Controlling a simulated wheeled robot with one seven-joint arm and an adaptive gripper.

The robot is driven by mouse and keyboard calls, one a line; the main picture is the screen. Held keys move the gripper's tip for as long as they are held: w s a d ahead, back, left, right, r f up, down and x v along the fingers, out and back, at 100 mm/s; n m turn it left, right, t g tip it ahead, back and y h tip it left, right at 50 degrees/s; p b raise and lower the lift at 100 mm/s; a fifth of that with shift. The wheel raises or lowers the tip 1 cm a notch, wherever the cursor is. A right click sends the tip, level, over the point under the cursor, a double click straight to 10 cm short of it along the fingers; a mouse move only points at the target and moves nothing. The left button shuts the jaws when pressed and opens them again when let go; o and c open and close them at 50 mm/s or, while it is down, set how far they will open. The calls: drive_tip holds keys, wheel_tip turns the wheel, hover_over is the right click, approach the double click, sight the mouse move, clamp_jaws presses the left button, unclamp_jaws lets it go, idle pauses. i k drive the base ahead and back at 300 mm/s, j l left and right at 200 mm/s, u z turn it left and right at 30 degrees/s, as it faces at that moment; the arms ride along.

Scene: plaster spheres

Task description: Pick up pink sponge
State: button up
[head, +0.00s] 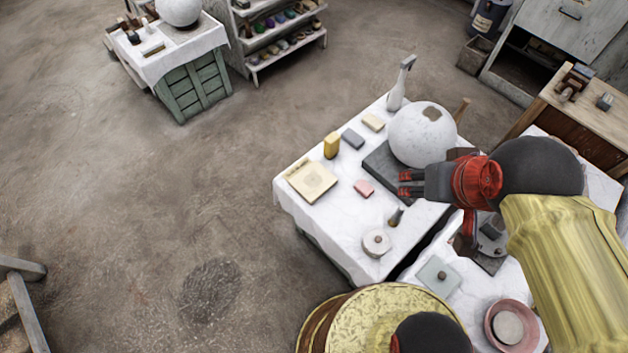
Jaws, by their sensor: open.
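The pink sponge (364,188) is a small block lying flat on the white-covered table (300,215), left of the dark slab under the sphere. My gripper (402,184) is open and empty, its red-tipped fingers pointing left. In the picture it is just right of the sponge, with a gap between them. Its height above the table is hard to tell. The sponge is fully in view.
A white plaster sphere (421,135) stands on a dark slab (380,160) close behind my gripper. A spray bottle (399,88), yellow block (331,146), grey block (352,138), cream block (373,122), wooden board (311,180) and round disc (376,242) stand around the sponge.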

sight(362, 187)
drive_tip(key=i+j+z, duration=0.2)
drive_tip(key=j+z, duration=0.25)
drive_tip(key=i+j+z, duration=0.1)
drive_tip(key=j+z, duration=0.85)
drive_tip(key=k+j+z, duration=0.1)
drive_tip(key=j+z, duration=0.4)
drive_tip(key=j, duration=0.15)
